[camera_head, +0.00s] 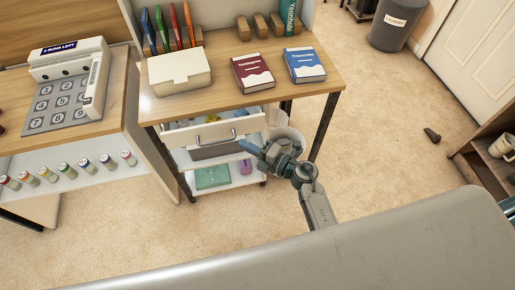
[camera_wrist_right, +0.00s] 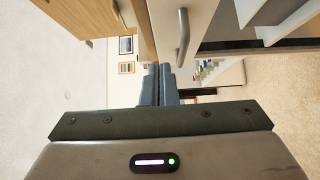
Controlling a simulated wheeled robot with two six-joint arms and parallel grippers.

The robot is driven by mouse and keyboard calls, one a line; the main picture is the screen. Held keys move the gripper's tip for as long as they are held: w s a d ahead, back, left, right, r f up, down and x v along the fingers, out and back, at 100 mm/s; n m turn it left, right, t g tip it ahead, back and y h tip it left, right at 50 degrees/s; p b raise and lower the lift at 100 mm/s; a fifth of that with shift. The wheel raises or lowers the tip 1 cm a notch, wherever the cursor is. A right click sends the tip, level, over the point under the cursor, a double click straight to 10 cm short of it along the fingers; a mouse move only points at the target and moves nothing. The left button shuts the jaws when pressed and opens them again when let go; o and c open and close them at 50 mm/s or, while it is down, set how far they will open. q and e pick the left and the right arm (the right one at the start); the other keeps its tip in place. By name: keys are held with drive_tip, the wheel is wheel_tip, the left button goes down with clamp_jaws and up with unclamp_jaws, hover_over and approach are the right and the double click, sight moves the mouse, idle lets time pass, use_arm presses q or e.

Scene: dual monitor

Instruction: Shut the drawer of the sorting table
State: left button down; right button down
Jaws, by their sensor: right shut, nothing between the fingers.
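The sorting table has a wooden top (camera_head: 218,50). Its white drawer (camera_head: 232,130) is pulled out below the front edge, with small things showing inside. A bar handle (camera_head: 215,141) is on its front, and the handle also shows close up in the right wrist view (camera_wrist_right: 183,38). My right gripper (camera_head: 249,147) is shut and empty, at the right end of the drawer front. In the right wrist view its blue-grey fingers (camera_wrist_right: 158,86) are together, below the handle in the picture. I cannot tell if they touch the drawer. My left gripper is not in view.
A cream box (camera_head: 180,72), a red book (camera_head: 252,73) and a blue book (camera_head: 305,65) lie on the top. A lower shelf holds a green item (camera_head: 212,177). A bin (camera_head: 285,138) stands just beyond my right gripper.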

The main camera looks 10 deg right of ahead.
sight(223, 125)
drive_tip(key=w+a, duration=0.1)
drive_tip(key=w, duration=0.1)
drive_tip(key=w+a, duration=0.1)
drive_tip(key=w, duration=0.3)
drive_tip(key=shift+a, duration=0.4)
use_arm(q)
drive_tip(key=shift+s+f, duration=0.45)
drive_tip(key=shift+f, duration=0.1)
use_arm(e)
drive_tip(key=shift+w, duration=0.4)
